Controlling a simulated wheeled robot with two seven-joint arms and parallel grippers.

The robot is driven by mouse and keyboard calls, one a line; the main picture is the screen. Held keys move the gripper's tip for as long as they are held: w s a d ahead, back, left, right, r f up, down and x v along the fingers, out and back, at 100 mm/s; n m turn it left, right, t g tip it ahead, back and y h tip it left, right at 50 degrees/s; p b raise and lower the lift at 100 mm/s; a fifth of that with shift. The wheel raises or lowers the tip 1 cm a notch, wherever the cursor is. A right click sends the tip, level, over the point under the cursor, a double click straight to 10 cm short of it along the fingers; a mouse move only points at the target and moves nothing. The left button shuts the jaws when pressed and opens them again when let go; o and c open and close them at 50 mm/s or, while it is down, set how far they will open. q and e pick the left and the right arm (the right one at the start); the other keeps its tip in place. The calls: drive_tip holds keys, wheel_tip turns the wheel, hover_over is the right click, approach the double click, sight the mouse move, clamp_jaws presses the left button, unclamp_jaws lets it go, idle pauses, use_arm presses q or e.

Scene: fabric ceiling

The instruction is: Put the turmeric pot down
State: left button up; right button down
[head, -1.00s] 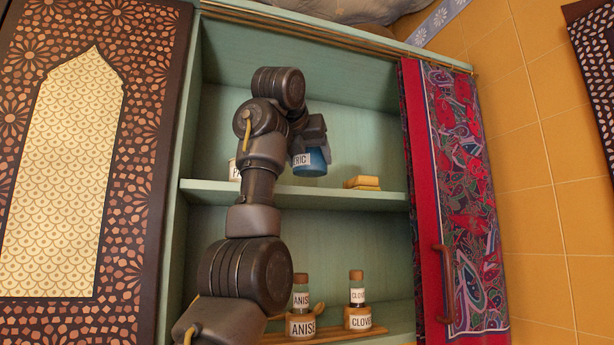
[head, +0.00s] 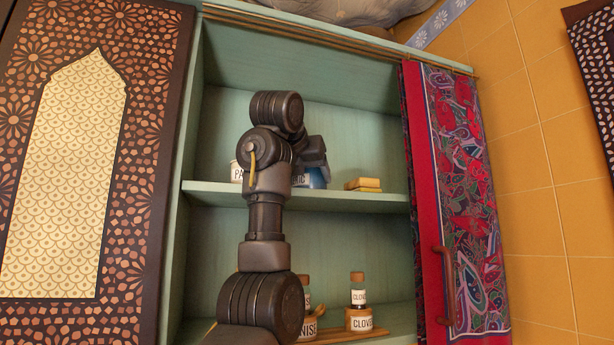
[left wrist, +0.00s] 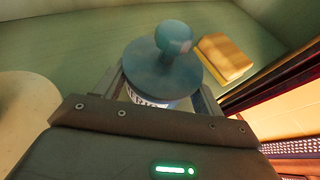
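The turmeric pot (head: 319,178) is blue with a white label, mostly hidden behind my left arm in the head view. It is upright at the upper shelf (head: 345,201), its base low by the shelf surface; I cannot tell whether it touches. In the left wrist view the pot's blue round lid and knob (left wrist: 172,48) show, with part of the label below. My left gripper (left wrist: 160,93) has one finger on each side of the pot, closed around it; the lid hides the contact. My right gripper is not in view.
A white labelled pot (head: 236,172) stands left of my arm on the same shelf. A yellow sponge-like block (head: 364,185) lies to the right. Spice jars (head: 358,305) stand on the lower shelf. A red patterned curtain (head: 465,200) borders the cupboard's right side.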

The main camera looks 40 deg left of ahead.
use_arm(q)
drive_tip(key=o, duration=0.5)
drive_tip(key=shift+w, duration=0.15)
drive_tip(key=shift+c, duration=0.2)
drive_tip(key=shift+r, duration=0.2)
drive_tip(key=shift+s+f, duration=0.1)
drive_tip(key=shift+s, duration=0.1)
drive_tip(key=b, duration=0.1)
drive_tip(key=s+b, duration=0.1)
drive_tip(key=b, duration=0.1)
drive_tip(key=shift+s+d, duration=0.25)
drive_tip(key=shift+d, duration=0.15)
drive_tip(key=r+b+v, duration=0.1)
drive_tip(key=b+v, duration=0.2)
drive_tip(key=v, duration=0.7)
